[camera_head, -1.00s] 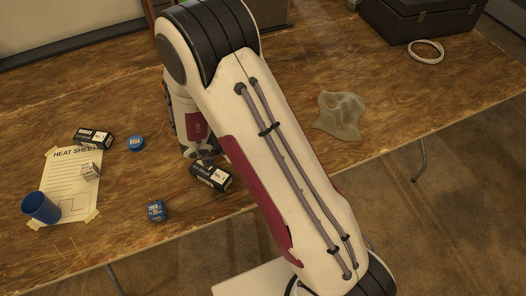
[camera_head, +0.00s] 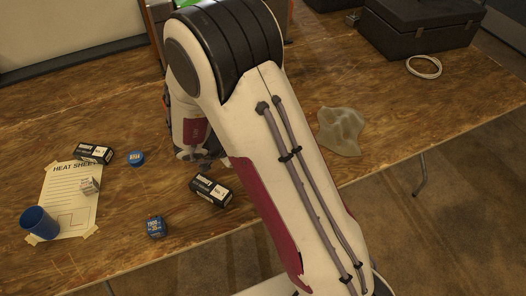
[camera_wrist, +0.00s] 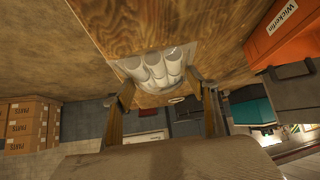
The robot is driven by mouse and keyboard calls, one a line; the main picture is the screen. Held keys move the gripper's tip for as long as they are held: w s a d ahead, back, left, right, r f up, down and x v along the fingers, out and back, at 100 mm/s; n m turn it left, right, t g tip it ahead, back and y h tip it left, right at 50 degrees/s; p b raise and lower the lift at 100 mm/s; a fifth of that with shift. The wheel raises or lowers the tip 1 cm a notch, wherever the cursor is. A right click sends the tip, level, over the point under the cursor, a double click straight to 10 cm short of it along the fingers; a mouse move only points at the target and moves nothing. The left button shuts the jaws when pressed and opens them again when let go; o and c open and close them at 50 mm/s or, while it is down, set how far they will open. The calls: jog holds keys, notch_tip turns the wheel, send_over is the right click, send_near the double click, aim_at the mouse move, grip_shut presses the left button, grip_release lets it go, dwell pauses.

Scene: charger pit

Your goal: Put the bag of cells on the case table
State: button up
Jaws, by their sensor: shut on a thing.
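The bag of cells (camera_wrist: 158,68) is a clear bag with several pale round cells side by side, in the middle of the wrist view. My gripper (camera_wrist: 163,90) is shut on it, with one finger at each side. My gripper (camera_head: 196,157) in the head view is mostly hidden behind my arm, and I cannot make out the bag there. A wooden table (camera_head: 370,85) fills much of the head view and carries a black case (camera_head: 418,32) at the back right. The wrist view does not show clearly whether the bag touches the wood.
Near my gripper lie a black box (camera_head: 211,190), a blue-topped tin (camera_head: 136,158) and a small blue item (camera_head: 155,227). A taped sheet (camera_head: 66,205) with a blue cup (camera_head: 39,222) is at left. A grey cloth (camera_head: 341,130) and a white ring (camera_head: 424,67) lie at right.

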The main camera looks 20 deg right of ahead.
jog(key=shift+d, duration=0.15)
dwell(0.3)
jog(key=shift+s+d+f, duration=0.1)
jog(key=shift+s+d, duration=0.05)
jog(key=shift+d, duration=0.4)
jog(key=w+d+f+m+g, duration=0.1)
jog(key=w+d+m+g, duration=0.1)
jog(key=d, duration=0.9)
jog(key=w+d+f+m+g, duration=0.1)
jog(key=w+d+m, duration=0.1)
jog(key=d, duration=1)
jog(key=w+d+r+n+t, duration=0.1)
jog(key=w+d+r, duration=0.1)
jog(key=w+d, duration=0.3)
jog(key=shift+w+d+r, duration=0.25)
jog(key=shift+w, duration=0.15)
